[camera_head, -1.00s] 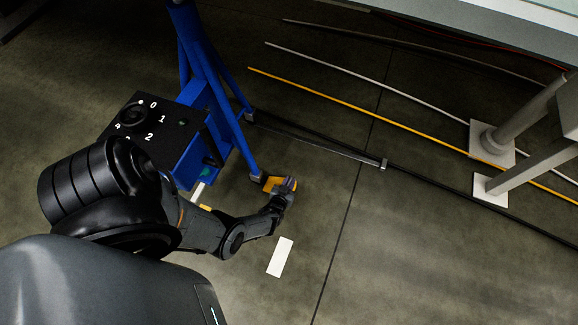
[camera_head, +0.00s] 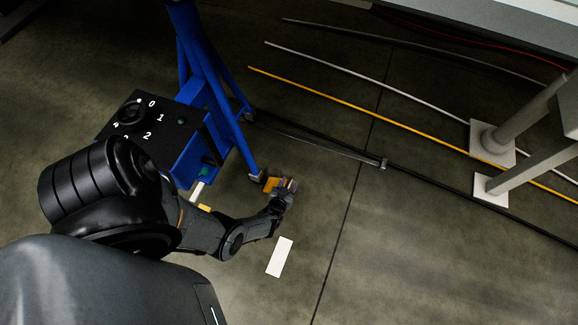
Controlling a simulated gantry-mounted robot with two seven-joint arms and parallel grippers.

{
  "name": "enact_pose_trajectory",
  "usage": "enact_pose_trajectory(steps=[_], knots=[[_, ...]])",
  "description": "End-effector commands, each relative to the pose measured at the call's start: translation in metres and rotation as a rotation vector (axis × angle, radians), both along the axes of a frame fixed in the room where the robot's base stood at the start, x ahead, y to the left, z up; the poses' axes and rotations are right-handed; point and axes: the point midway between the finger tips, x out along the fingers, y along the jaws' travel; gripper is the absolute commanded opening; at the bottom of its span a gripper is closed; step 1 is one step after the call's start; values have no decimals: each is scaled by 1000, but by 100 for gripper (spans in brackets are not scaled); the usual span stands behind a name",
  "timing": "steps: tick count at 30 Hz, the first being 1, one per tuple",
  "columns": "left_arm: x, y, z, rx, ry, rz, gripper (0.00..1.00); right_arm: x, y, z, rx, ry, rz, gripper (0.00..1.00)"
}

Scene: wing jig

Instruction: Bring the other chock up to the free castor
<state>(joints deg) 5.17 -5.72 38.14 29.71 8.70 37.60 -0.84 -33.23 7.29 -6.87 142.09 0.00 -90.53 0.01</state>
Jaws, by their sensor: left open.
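A blue stand (camera_head: 222,108) has legs ending in small castors. One castor (camera_head: 256,175) is at the foot of the near leg. A yellow chock (camera_head: 271,184) lies on the floor right beside that castor; I cannot tell whether they touch. My left gripper (camera_head: 288,184) is open at the chock's right side, and its fingers hide part of that area. A second yellow piece (camera_head: 205,208) shows by a white floor strip, partly hidden by my left arm. My right gripper is not in view.
A black control box (camera_head: 150,125) with a dial is on the stand. A white floor mark (camera_head: 280,257) lies below the gripper. Yellow (camera_head: 380,116) and white lines cross the floor toward grey posts (camera_head: 493,140) at right. The floor at lower right is clear.

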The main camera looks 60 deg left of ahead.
Motion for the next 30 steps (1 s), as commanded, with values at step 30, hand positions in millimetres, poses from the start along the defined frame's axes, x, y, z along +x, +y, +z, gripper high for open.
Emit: enact_pose_trajectory(steps=[30], knots=[[-33,-15,68,-29,76,-88,47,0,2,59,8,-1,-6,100]])
